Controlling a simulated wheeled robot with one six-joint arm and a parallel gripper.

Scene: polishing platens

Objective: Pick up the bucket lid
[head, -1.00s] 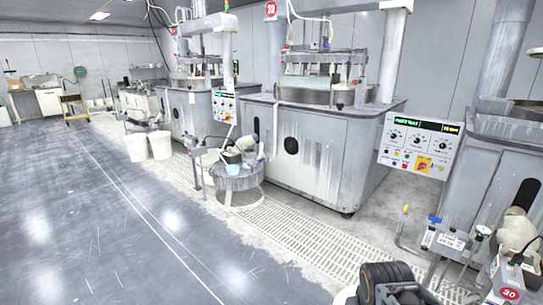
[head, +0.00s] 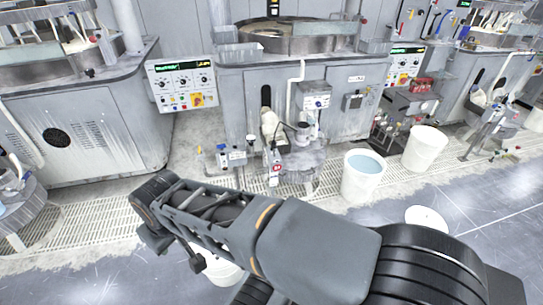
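A flat white round thing (head: 428,219), which looks like the bucket lid, lies on the grey floor at the right, just beyond my arm's thick black base. Its lower edge is partly hidden by my arm. My arm stretches left across the lower middle of the head view, away from this white disc. Small dark parts hang below the arm's far end; I cannot make out the gripper's fingers among them or whether they are open.
An open white bucket (head: 364,178) with bluish liquid and another white bucket (head: 424,148) stand by the machines. A further white bucket (head: 222,272) shows partly below my arm. A small round stand (head: 300,165) holds bottles. Open floor lies at the right.

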